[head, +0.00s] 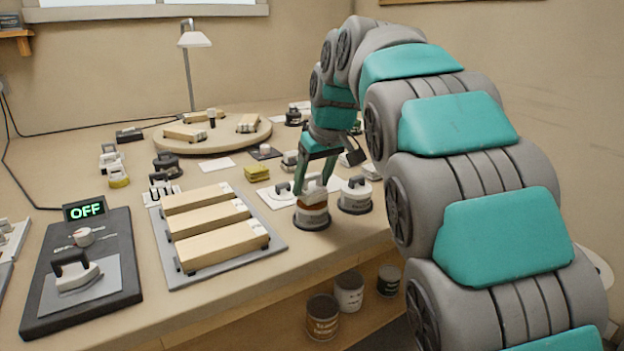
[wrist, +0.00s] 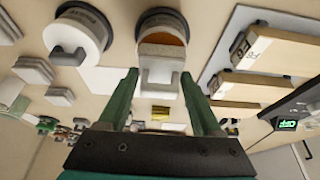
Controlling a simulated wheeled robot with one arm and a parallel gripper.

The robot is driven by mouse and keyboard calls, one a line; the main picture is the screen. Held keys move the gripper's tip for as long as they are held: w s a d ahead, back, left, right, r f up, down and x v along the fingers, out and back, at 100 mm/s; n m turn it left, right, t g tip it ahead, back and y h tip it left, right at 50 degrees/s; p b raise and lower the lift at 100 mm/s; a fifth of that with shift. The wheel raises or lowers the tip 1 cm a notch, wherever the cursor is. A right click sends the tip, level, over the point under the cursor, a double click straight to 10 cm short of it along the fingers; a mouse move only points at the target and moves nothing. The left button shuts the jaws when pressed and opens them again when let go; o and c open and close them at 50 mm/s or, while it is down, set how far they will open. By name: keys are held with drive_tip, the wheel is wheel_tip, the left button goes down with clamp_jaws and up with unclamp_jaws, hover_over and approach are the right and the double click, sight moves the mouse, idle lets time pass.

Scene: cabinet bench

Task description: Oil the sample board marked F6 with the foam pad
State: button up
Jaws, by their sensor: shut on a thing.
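My gripper (head: 315,180) is shut on the white handle of a block-like pad (wrist: 158,70), which I take to be the foam pad. The pad is at an open tin with amber contents (wrist: 163,39); I cannot tell whether it touches them. That tin stands near the bench's front edge in the head view (head: 311,219). Three pale wooden sample boards (head: 216,240) lie side by side on a grey tray to the left of my gripper. Small labels show on their ends, also in the wrist view (wrist: 263,52), but I cannot read F6 on any.
A second tin (head: 355,196) stands just right of the first. A dark device with an OFF display (head: 84,209) is at the left. A round turntable (head: 200,146) bears more boards behind. A yellow block (head: 257,172) and several handled tools lie between. Tins stand on the shelf below.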

sight(312, 174)
drive_tip(key=shift+f+b, duration=0.35)
drive_tip(key=shift+f, duration=0.2)
idle(0.9)
idle(0.4)
drive_tip(key=shift+r+p, duration=2)
drive_tip(key=shift+r, duration=1.5)
